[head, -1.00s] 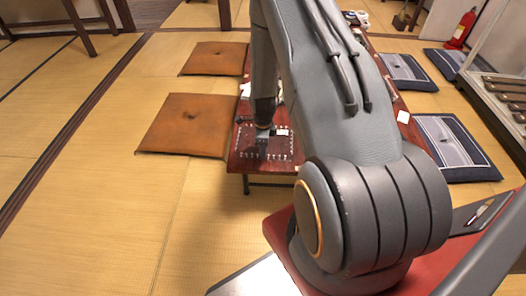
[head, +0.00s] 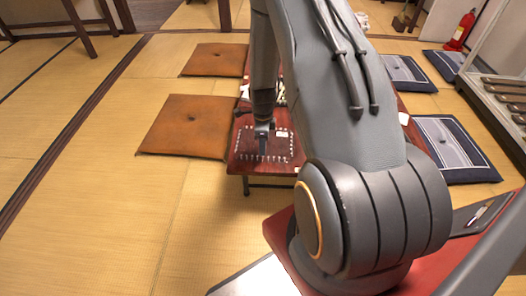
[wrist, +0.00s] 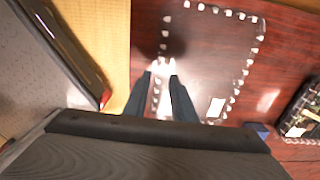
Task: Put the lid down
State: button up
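My gripper (head: 263,150) points down over the near end of the low red-brown table (head: 238,166).
A dark box with mixed contents (wrist: 303,112) is cut off at the right of the wrist view. Brown cushions (head: 185,125) lie left of the table and blue ones (head: 455,145) right. My arm hides much of the table. The tatami at front left is clear.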

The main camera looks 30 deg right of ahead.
jog(key=s+a+r+n, duration=0.3)
jog(key=a+r+n, duration=0.4)
jog(key=r, duration=0.7)
jog(key=s+a+r+n, duration=0.2)
jog(key=a+r+n, duration=0.5)
jog(key=r, duration=0.7)
jog(key=s+a+r+n, duration=0.5)
jog(key=s+n, duration=0.1)
jog(key=s, duration=0.3)
jog(key=s+a+r+n, duration=0.6)
jog(key=s+n, duration=0.1)
jog(key=s, duration=0.1)
jog(key=shift+s+a+n+y+p, duration=0.2)
jog(key=shift+s+n+y+p, duration=0.1)
jog(key=shift+s, duration=0.1)
